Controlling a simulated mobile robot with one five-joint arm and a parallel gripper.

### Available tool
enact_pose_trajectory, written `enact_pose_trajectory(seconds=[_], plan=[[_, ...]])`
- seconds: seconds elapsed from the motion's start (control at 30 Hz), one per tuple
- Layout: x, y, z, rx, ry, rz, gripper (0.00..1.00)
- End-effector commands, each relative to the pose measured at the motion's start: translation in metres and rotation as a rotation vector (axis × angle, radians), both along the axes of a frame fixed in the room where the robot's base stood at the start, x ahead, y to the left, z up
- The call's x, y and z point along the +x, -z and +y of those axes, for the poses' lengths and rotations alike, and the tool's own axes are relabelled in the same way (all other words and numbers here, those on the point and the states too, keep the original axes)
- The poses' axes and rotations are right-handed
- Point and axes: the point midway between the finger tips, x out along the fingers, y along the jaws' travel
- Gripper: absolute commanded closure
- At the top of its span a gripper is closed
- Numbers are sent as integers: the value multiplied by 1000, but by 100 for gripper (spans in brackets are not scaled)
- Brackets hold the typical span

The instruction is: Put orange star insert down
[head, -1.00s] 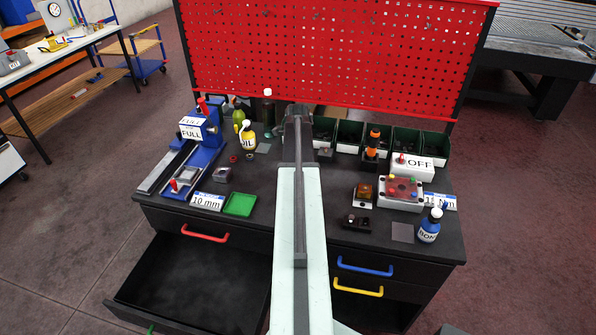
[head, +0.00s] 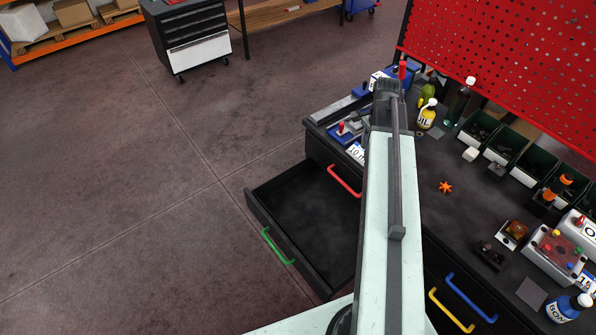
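The orange star insert (head: 445,187) lies on the dark tabletop, right of my arm. Clear tabletop shows around it, and nothing visible touches it. My arm stretches forward from the bottom of the head view, past the left side of the star. My gripper is hidden beyond the far end of the arm, so its fingers and anything between them do not show.
An open, empty drawer (head: 310,225) with a green handle juts out at the left. Green bins (head: 510,143), an oil bottle (head: 427,114) and a glass bottle (head: 458,102) stand at the back. A clamp box (head: 557,249) and blue bottle (head: 568,307) are at the right.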

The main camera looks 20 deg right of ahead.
Motion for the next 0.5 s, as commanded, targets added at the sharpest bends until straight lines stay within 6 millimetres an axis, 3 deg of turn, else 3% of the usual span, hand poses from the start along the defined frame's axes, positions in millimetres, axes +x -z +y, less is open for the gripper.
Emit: enact_pose_trajectory(seconds=[0.03,0.1,0.2,0.33,0.4,0.5], plan=[[10,0,62,0,-239,1,39],[19,0,135,1,-573,1,39],[18,0,222,2,-991,1,39],[8,0,295,2,-1363,2,39],[4,0,314,2,-1471,2,39],[2,0,316,2,-1532,2,39]])
